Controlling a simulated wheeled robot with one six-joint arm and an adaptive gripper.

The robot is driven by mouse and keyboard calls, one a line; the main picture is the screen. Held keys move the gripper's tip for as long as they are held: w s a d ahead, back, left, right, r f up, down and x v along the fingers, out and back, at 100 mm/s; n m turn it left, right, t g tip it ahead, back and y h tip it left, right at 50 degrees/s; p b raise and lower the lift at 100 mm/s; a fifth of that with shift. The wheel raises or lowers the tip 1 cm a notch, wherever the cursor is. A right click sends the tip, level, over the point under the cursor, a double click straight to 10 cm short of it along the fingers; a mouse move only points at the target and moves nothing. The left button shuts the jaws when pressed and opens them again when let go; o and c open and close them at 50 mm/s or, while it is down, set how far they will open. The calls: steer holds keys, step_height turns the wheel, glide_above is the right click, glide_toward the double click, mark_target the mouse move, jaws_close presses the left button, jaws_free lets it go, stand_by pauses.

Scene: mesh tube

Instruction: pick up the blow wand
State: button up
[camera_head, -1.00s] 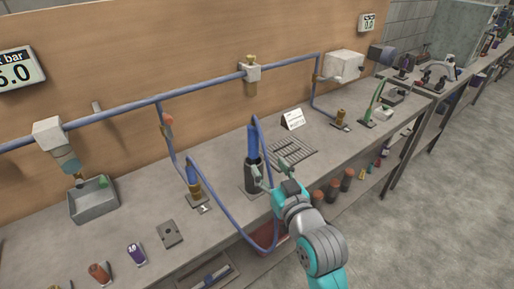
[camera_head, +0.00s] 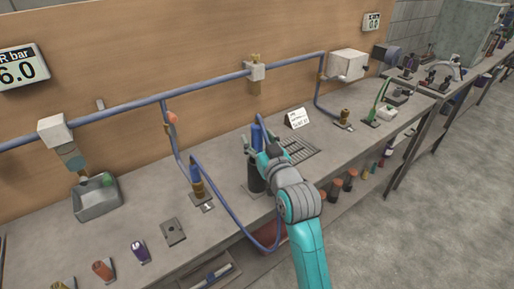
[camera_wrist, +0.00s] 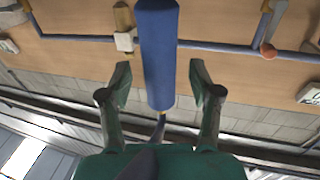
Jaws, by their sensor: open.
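The blow wand (camera_head: 257,134) has a blue handle and stands upright in a black holder (camera_head: 256,182) on the bench, with a blue hose at its top. In the wrist view the blue handle (camera_wrist: 157,40) shows between the two green fingers, with a gap on each side. My gripper (camera_head: 260,147) is open at the wand, its fingers around the handle without visible contact. It also shows in the wrist view (camera_wrist: 160,76). My gripper and forearm hide part of the wand and holder in the head view.
A blue pipe (camera_head: 210,81) runs along the wooden back wall. A hose hangs in a loop over the bench front. A metal grate (camera_head: 301,152) and white card (camera_head: 297,118) lie right of the holder; a brass-and-blue fitting (camera_head: 197,181) stands left.

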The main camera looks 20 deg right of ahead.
steer(key=shift+w, duration=0.6)
jaws_close()
